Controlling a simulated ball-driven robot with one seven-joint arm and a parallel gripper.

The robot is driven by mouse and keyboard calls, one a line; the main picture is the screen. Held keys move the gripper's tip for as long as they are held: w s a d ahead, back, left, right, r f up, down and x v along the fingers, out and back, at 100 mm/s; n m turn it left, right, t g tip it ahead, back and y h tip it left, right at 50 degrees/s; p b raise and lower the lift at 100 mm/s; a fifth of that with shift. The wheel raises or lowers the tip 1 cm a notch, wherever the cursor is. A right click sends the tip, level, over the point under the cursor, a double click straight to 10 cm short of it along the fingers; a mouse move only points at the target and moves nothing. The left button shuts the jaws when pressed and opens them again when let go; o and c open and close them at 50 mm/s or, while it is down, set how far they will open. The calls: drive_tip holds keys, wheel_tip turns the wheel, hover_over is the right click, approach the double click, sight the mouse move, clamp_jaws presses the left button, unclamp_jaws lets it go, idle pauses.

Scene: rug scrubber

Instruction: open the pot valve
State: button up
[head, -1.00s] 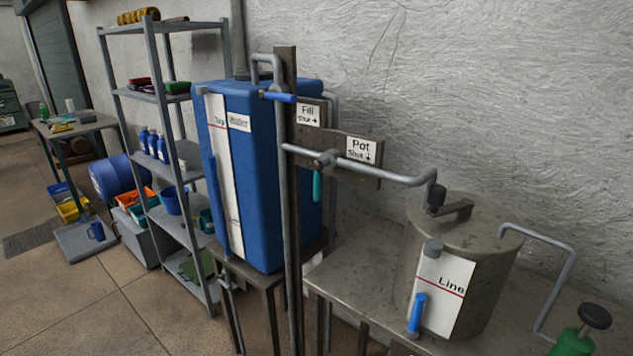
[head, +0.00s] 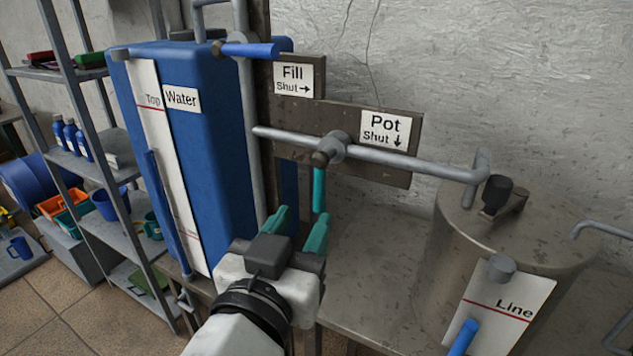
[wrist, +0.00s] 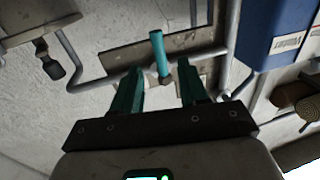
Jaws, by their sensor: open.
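My gripper (head: 300,226) is open and empty, with teal fingers, just below the handle's lower end in the head view. In the wrist view the handle (wrist: 160,52) shows ahead, between the lines of my two fingers (wrist: 160,76). It looks apart from both fingers; the remaining depth gap is hard to judge.
The blue water tank (head: 215,170) stands left of my gripper. Above it the fill valve's blue handle (head: 247,50) lies level, pointing right. The metal pot (head: 450,235) with its "Line" gauge stands at right on a grey table (head: 372,290). A shelf rack (head: 90,150) stands at left.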

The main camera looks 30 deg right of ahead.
sight(318, 198)
drive_tip(key=p+x, duration=0.2)
drive_tip(key=x, duration=0.8)
clamp_jaws()
idle(0.4)
